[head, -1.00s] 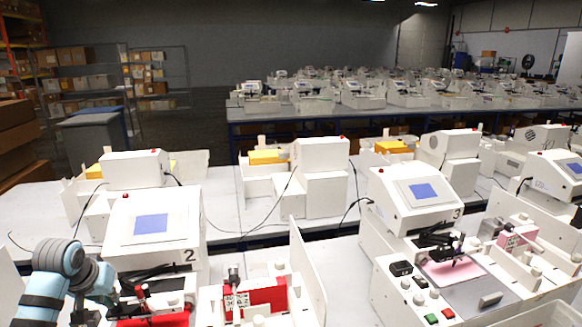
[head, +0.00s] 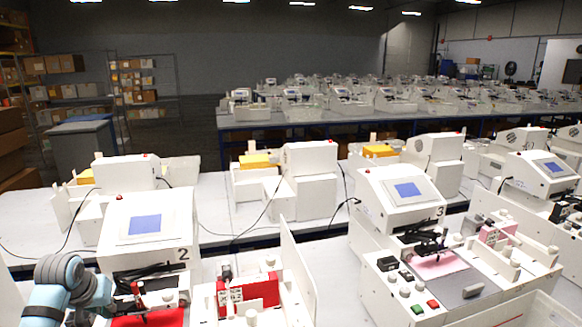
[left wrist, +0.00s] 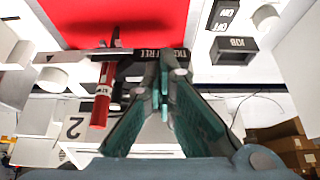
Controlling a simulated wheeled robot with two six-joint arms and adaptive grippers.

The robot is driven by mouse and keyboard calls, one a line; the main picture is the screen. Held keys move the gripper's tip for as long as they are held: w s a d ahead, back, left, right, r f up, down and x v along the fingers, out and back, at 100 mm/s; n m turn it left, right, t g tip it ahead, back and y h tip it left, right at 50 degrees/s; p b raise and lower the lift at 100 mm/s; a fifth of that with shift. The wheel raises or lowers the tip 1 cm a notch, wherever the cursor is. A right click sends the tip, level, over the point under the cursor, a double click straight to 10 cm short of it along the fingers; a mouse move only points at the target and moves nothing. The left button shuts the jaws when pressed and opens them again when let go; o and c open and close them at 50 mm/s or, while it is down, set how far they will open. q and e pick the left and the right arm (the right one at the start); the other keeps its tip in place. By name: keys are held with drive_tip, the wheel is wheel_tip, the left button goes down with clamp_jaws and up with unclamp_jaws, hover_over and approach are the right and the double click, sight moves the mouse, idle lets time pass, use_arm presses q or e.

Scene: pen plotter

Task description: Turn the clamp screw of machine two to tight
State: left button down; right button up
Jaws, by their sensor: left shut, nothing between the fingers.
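Machine two (head: 150,222) is a white plotter with a blue screen and a "2" on its side, at the lower left of the head view. Its red sheet (left wrist: 120,18) shows at the top of the left wrist view. A red pen (left wrist: 102,95) sits beside the dark carriage bar. My left gripper (left wrist: 163,82) is shut and empty, with its teal fingertips at the carriage bar, right of the pen. A small grey knob (left wrist: 180,72) shows right at the fingertips; I cannot tell whether they touch it or whether it is the clamp screw. My right gripper is not in view.
Black switches (left wrist: 234,46) and a white knob (left wrist: 265,18) lie to the right in the wrist view. A red block (head: 248,291) and a tall white panel (head: 298,268) stand right of machine two. Machine three (head: 405,200) is farther right.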

use_arm(q)
drive_tip(key=shift+w+a+r+p, duration=0.1)
drive_tip(key=shift+a+r+p, duration=0.1)
drive_tip(key=shift+p, duration=0.15)
idle(0.6)
